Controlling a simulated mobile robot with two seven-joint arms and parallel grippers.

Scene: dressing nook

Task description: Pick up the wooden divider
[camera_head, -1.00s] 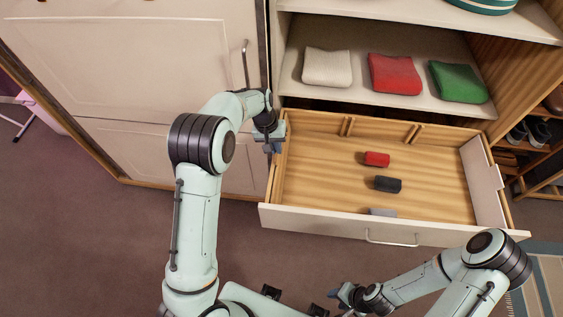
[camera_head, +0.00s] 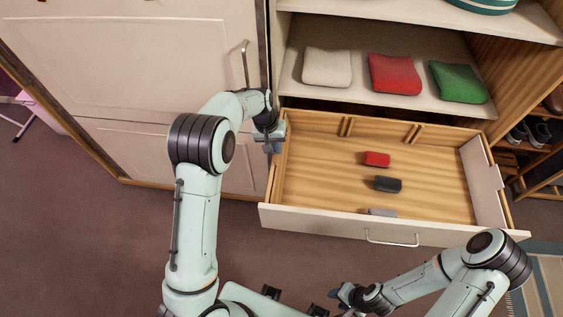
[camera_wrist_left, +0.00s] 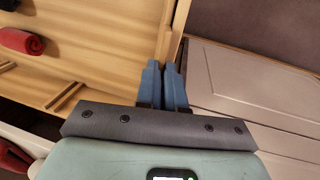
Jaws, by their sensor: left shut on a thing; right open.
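My left gripper (camera_head: 272,147) is at the left side of the open drawer (camera_head: 330,215), fingers pointing down. In the left wrist view its two blue fingers (camera_wrist_left: 164,68) are close together, shut on the thin upright wooden edge (camera_wrist_left: 172,42) at that side. I cannot tell whether this edge is the wooden divider or the drawer's own side wall. No separate divider stands out elsewhere in the drawer. My right gripper (camera_head: 346,293) is open and empty in front of the drawer, low in the head view.
The drawer holds a red roll (camera_head: 377,159), a dark roll (camera_head: 388,184) and a grey one (camera_head: 382,212). Short slotted strips (camera_head: 347,127) line its back wall. Folded white, red and green cloths (camera_head: 395,74) lie on the shelf above. A closed cabinet door (camera_head: 130,60) stands left.

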